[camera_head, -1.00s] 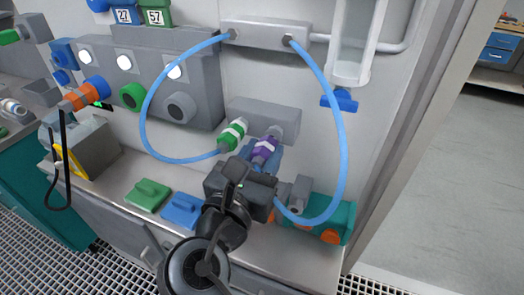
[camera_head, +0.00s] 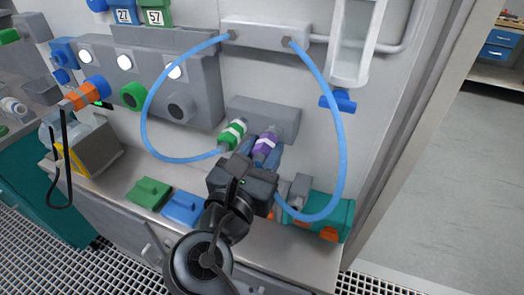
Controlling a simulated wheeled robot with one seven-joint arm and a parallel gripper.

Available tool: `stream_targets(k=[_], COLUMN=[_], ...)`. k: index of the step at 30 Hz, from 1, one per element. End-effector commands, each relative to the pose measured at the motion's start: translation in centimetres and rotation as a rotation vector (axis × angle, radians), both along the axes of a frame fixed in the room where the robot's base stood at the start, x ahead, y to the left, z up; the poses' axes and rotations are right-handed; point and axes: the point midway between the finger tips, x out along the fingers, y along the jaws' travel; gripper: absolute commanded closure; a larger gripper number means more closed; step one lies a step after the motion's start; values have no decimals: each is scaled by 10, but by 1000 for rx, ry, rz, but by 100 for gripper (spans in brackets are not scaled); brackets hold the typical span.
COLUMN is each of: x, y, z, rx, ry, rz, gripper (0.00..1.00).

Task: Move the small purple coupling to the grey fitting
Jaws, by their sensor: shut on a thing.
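The small purple coupling (camera_head: 266,146), with a pale band, is just below the right part of the grey wall block (camera_head: 264,116). My gripper (camera_head: 265,158) reaches up to it from below and is shut on it, with blue fingers at its lower part. Its upper end lies close to the block; I cannot tell whether it touches or is seated. A light blue hose (camera_head: 336,110) loops down on the right and passes behind my gripper. A grey fitting (camera_head: 299,189) sits right of my gripper, at the teal unit. Which grey part is the task's fitting is unclear.
A green coupling (camera_head: 232,134) with another blue hose sits just left of the purple one. A green block (camera_head: 148,194) and a blue block (camera_head: 184,209) lie on the shelf. A teal unit with orange parts (camera_head: 336,222) stands at right.

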Motion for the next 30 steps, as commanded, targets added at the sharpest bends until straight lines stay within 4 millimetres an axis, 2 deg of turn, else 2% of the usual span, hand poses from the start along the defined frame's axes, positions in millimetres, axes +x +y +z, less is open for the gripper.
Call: stream_targets(k=[8, 9, 17, 26, 30], x=[5, 5, 5, 2, -12], y=[-2, -2, -2, -1, 5], z=[0, 0, 0, -1, -2], rx=[-1, -1, 0, -1, -1], ry=[0, 0, 0, 1, 1], rz=[-2, -1, -1, 0, 2], gripper=[100, 59, 34, 33, 33])
